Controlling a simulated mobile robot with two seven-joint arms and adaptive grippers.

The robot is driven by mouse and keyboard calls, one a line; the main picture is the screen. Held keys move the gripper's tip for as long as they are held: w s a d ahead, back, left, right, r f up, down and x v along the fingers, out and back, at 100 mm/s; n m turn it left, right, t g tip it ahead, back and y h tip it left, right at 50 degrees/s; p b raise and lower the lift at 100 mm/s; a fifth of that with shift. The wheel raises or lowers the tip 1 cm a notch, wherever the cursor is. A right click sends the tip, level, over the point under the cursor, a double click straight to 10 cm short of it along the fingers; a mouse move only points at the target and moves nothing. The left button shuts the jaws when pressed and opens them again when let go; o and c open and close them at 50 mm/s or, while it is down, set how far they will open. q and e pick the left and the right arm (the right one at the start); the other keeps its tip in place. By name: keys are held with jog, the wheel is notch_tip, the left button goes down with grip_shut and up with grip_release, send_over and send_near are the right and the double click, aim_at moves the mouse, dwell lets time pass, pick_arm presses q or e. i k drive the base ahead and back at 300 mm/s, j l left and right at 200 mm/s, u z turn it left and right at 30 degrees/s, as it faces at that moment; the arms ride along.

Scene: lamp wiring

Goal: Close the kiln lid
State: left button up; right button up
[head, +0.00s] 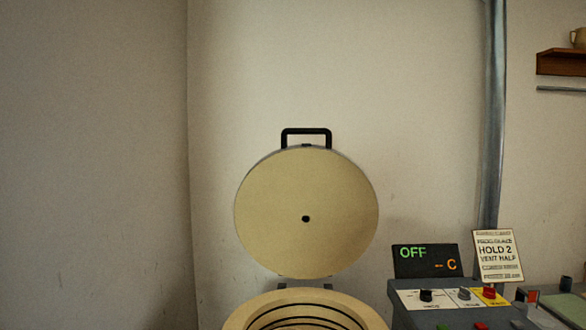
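The kiln lid (306,240) is a round, cream-coloured disc standing upright, open, with a small dark hole near its middle. A black handle (306,131) sticks up from its top edge. Below it is the kiln (240,318), its round cream rim and dark rings inside partly showing at the bottom of the head view. The lower part of the kiln is cut off. Neither of my grippers shows in the head view.
A grey control box (455,317) stands right of the kiln, with a display (426,261) reading OFF and several knobs. A card (498,256) leans behind it. A grey pipe (492,120) runs up the wall. A wooden shelf (560,63) is at upper right. Left is bare wall.

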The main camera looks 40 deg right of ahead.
aim_at(304, 211)
jog(key=i+j+z, duration=0.1)
jog(key=z, duration=0.35)
jog(key=j+z, duration=0.25)
jog(key=z, duration=0.2)
jog(key=j+z, duration=0.2)
jog(key=z, duration=0.25)
